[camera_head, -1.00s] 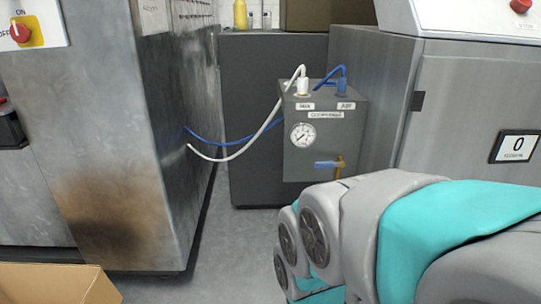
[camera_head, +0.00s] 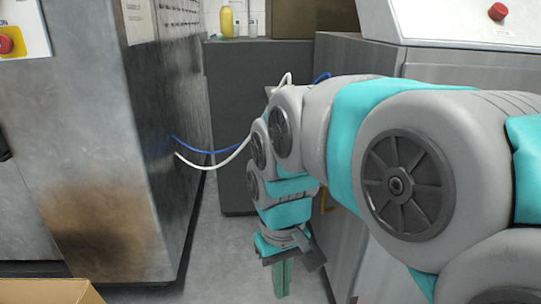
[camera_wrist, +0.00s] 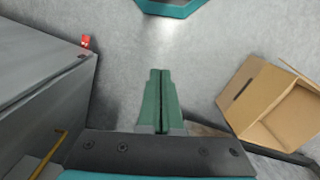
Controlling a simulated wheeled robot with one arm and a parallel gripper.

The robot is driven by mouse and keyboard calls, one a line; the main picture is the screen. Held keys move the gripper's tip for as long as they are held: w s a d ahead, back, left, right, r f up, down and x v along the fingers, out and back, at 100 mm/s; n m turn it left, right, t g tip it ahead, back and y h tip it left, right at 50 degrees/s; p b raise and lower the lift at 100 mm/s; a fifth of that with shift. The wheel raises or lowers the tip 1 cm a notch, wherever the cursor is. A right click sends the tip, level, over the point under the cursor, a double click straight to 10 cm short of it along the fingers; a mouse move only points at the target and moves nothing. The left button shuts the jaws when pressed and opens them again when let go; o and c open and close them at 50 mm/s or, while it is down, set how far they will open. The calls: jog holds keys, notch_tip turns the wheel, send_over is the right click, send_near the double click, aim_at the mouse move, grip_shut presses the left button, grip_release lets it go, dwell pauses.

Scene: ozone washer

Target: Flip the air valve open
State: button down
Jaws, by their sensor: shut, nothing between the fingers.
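My gripper (camera_head: 282,279) hangs low over the floor in the head view, its green fingers pointing down. In the wrist view, the two green fingers (camera_wrist: 159,100) lie together over bare grey floor, with nothing between them. The air valve with its blue handle is hidden behind my arm in the head view. The grey box that bears it is almost wholly covered too; only a white hose (camera_head: 226,162) and a blue hose (camera_head: 205,151) show beside my arm. I cannot make out the valve in the wrist view.
A large metal machine (camera_head: 95,160) stands at left and a metal cabinet (camera_head: 450,68) at right, with a narrow floor strip between. An open cardboard box (camera_wrist: 268,100) lies on the floor. A yellow bottle (camera_head: 227,22) stands at the back.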

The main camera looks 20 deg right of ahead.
jog(key=w+d+r+m+t+p, duration=0.1)
jog(key=w+d+r, duration=0.35)
jog(key=w, duration=0.35)
jog(key=w+d+r+t, duration=0.1)
jog(key=w+d+r, duration=0.3)
jog(key=w+r, duration=0.25)
jog(key=w+d+r+m+t+p, duration=0.1)
jog(key=w+d+r, duration=0.35)
jog(key=w, duration=0.35)
jog(key=w+d+r, duration=0.2)
jog(key=d, duration=0.2)
jog(key=w+d+r+m+h, duration=0.1)
jog(key=w+d+r, duration=0.1)
jog(key=d, duration=0.2)
jog(key=shift+w+d+m+t, duration=0.15)
jog(key=shift+w+m+t, duration=0.15)
jog(key=shift+t, duration=0.1)
jog(key=shift+f, duration=0.1)
jog(key=x, duration=0.9)
jog(key=s+x, duration=0.1)
jog(key=x, duration=0.3)
jog(key=shift+f+p, duration=0.3)
jog(key=shift+f, duration=0.3)
jog(key=shift+a+f, duration=0.1)
jog(key=shift+a, duration=0.1)
